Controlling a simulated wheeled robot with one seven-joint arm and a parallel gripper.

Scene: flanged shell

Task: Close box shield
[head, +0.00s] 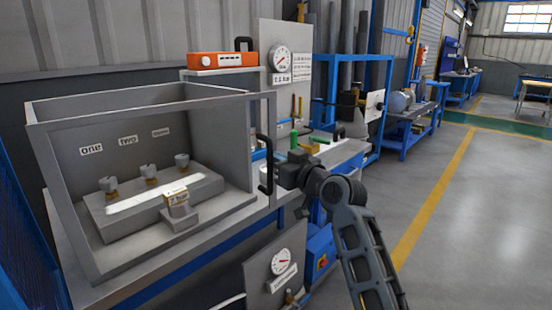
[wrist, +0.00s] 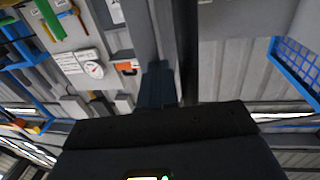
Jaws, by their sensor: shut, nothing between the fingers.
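The grey box (head: 216,130) stands on the bench at left, with small valves and a labelled block inside. Its shield is a grey-framed, see-through panel (head: 150,108) across the front. The shield's right edge (head: 271,120) carries a black handle (head: 264,165) and stands out past the box's right wall, so it looks ajar. My gripper (head: 281,178) is shut and empty, just right of the handle and close to the shield's edge; contact cannot be told. In the wrist view my gripper (wrist: 158,84) points at a grey upright bar, probably the shield's frame.
An orange case (head: 222,60) sits on a shelf behind the box. A gauge panel (head: 285,60) stands behind the shield edge, and another gauge panel (head: 275,278) is below the bench. Blue racks and benches line the wall at right. The grey floor (head: 480,220) at right is clear.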

